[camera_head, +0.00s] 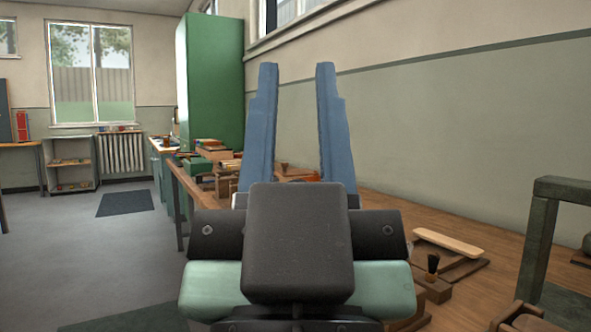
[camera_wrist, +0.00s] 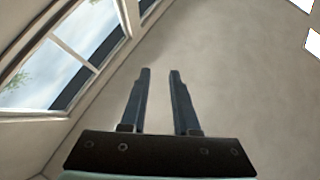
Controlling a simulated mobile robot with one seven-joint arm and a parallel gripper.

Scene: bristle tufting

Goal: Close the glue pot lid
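My gripper (camera_head: 297,67) is raised in front of the camera, its two blue fingers pointing up, apart, with nothing between them. In the wrist view my gripper (camera_wrist: 160,71) is also open and empty, facing bare wall and a window. I cannot make out a glue pot or its lid in either view. My gripper and arm hide part of the workbench (camera_head: 395,205) behind them. The gripper touches nothing that I can see.
On the bench at right are a pale wooden strip (camera_head: 449,242), a dark-tipped brush (camera_head: 432,266) in a wooden block and a dark green frame (camera_head: 545,235). Several small items lie farther along the bench. A green cabinet (camera_head: 212,85) stands behind. Open floor (camera_head: 95,260) is at left.

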